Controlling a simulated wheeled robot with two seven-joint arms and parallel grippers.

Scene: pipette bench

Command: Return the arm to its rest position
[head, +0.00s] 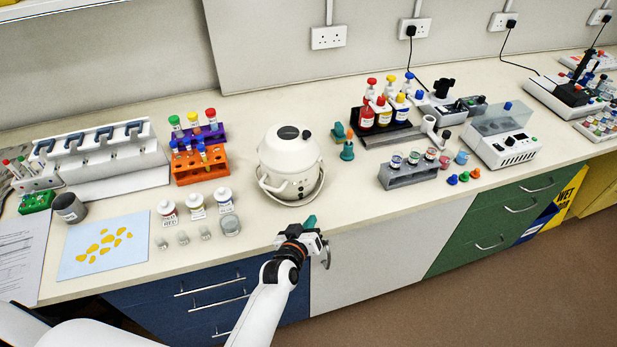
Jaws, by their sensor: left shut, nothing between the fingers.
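My left gripper (313,229) is at the front edge of the bench (372,222), in front of the white round centrifuge-like device (290,160). The gripper is shut and holds nothing. Its arm comes up from the lower left of the head view, in front of the blue drawers. A teal piece shows at the gripper's fingertips. My right gripper does not show.
Left of the white device are small bottles (197,207), an orange tube rack (199,166) and a blue sheet with yellow spots (76,262). A grey vial rack (408,175) and a white instrument (501,147) stand to the right. Bench front right of the gripper is clear.

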